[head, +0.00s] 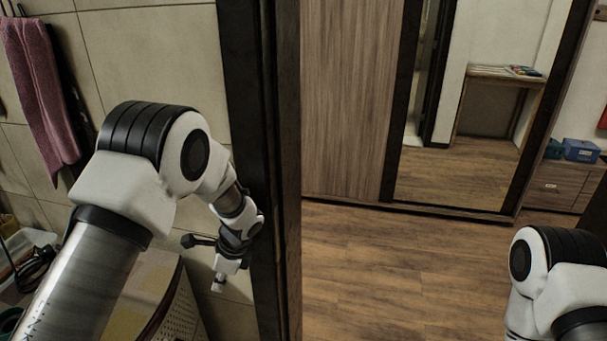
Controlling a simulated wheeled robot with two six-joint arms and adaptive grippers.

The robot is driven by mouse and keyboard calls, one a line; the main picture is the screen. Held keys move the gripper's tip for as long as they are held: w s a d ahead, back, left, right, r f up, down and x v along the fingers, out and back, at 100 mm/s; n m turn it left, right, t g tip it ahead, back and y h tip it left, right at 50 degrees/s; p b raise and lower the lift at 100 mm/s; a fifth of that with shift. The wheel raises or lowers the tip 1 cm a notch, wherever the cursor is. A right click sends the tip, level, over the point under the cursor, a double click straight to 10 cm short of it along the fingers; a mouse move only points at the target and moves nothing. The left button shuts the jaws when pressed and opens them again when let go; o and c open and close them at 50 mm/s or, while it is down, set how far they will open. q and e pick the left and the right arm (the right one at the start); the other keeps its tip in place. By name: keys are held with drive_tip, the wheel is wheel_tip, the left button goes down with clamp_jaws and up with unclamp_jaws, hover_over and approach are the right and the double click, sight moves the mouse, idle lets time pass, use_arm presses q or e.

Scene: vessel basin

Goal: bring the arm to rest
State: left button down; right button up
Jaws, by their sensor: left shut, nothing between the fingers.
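My left arm comes in from the left, bent at a white and black joint, with its forearm pointing down to the right. My left gripper (218,284) hangs at the end of it, small in the picture, shut and empty. It is close to the dark door frame (262,120), on its left side; I cannot tell whether they touch. Part of my right arm shows at the lower right edge. My right gripper is out of the picture.
A pink towel (45,95) hangs on the tiled wall at left. Below my left arm stands a perforated basket (180,300). Beyond the frame are a wooden wardrobe (350,100) with a mirror (460,150), a drawer unit (553,185) with blue boxes (580,150), and clear wooden floor (400,270).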

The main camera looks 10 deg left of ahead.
use_arm(q)
drive_tip(key=s+d+f+n+h, duration=0.2)
drive_tip(key=s+f+n, duration=0.3)
drive_tip(key=s+f, duration=0.5)
drive_tip(key=s+d+f+n+h, duration=0.3)
drive_tip(key=s+f+n, duration=0.3)
drive_tip(key=s, duration=0.6)
drive_tip(key=s+a+f+n, duration=0.1)
drive_tip(key=s+n, duration=0.4)
drive_tip(key=s, duration=0.4)
drive_tip(key=shift+a+t, duration=0.2)
drive_tip(key=shift+t, duration=0.1)
